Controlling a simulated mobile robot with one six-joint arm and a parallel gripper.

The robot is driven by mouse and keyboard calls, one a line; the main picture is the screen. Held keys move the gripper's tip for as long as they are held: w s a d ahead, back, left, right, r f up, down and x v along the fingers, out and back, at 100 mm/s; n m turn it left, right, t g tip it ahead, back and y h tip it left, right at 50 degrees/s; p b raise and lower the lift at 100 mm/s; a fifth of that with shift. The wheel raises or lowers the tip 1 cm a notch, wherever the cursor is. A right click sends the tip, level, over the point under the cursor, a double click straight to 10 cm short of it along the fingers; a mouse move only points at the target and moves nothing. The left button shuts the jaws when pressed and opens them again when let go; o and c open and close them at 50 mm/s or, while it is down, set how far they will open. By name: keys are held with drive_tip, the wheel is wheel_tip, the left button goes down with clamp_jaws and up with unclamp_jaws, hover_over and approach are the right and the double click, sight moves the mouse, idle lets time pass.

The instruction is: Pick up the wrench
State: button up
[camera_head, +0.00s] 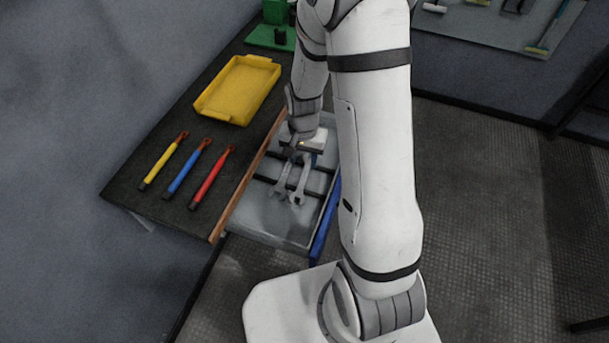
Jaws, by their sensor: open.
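Two grey metal wrenches lie side by side in an open drawer (262,222). The open jaw ends of the left wrench (281,187) and the right wrench (299,194) point toward the front of the drawer. My gripper (300,155) is over the drawer, above the far part of the wrenches, and hides their far ends. It is open. Whether its fingers are around or only above a wrench cannot be told from this view.
Black divider bars cross the drawer. On the dark bench (150,205) at left lie a yellow-handled tool (161,163), a blue-handled tool (188,170) and a red-handled tool (211,178). A yellow tray (237,90) and a green object (272,36) are farther back.

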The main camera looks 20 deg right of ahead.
sight(305, 174)
drive_tip(key=f, duration=0.2)
drive_tip(key=f+p, duration=0.1)
drive_tip(key=shift+s+d+f, duration=0.15)
drive_tip(key=shift+d+f, duration=0.05)
drive_tip(key=shift+f, duration=0.9)
drive_tip(key=shift+f, duration=0.25)
drive_tip(key=shift+c, duration=0.2)
clamp_jaws()
